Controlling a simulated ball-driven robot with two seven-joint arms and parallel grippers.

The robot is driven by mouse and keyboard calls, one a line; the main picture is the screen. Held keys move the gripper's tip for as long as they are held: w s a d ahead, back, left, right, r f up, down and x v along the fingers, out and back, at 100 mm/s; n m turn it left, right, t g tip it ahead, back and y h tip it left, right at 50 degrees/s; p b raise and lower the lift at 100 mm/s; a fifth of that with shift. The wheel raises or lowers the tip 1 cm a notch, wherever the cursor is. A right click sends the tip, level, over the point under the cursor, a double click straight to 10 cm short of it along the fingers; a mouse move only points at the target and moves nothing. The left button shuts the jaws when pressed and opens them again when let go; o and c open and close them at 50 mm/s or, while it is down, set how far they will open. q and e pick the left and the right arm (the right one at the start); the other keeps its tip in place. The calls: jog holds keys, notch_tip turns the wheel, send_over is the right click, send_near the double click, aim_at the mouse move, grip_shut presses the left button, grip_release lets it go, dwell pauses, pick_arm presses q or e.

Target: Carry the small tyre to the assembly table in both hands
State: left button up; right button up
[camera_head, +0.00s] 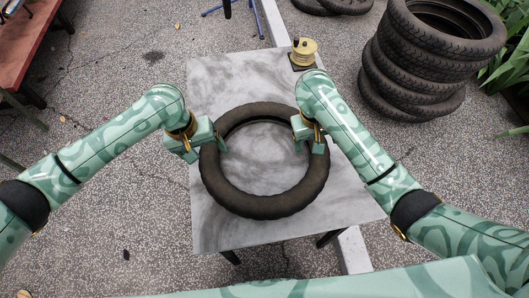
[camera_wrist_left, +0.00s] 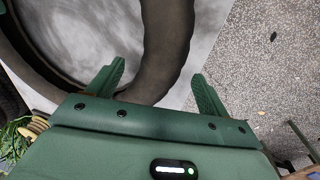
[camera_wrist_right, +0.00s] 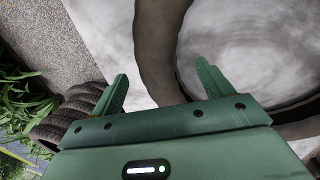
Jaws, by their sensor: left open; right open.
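The small tyre (camera_head: 262,206) is dark and lies flat on the grey, marbled assembly table (camera_head: 215,90). My left gripper (camera_head: 208,150) is open at the tyre's left side. In the left wrist view its two fingers (camera_wrist_left: 155,88) stand apart with the tyre wall (camera_wrist_left: 170,45) between them. My right gripper (camera_head: 310,148) is open at the tyre's upper right side. In the right wrist view its fingers (camera_wrist_right: 163,90) stand apart with the tyre wall (camera_wrist_right: 152,50) between them. I cannot tell whether any finger touches the rubber.
A brass-coloured spool-like part (camera_head: 304,53) stands at the table's back right corner. A stack of several larger tyres (camera_head: 415,65) stands on the ground to the right. A red bench (camera_head: 28,40) is at the far left. The table's front left is bare.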

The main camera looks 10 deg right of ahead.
aim_at(207, 154)
pick_arm(q)
jog(key=shift+d+f, duration=0.2)
jog(key=shift+f, duration=0.8)
jog(key=shift+d+f, duration=0.2)
jog(key=shift+f, duration=0.75)
pick_arm(e)
jog(key=shift+w+d+f, duration=0.1)
jog(key=shift+d+f, duration=0.15)
jog(key=shift+f, duration=0.7)
jog(key=shift+d+f, duration=0.2)
jog(key=shift+f, duration=0.75)
pick_arm(q)
jog(key=shift+w+r, duration=0.1)
grip_shut()
pick_arm(e)
grip_shut()
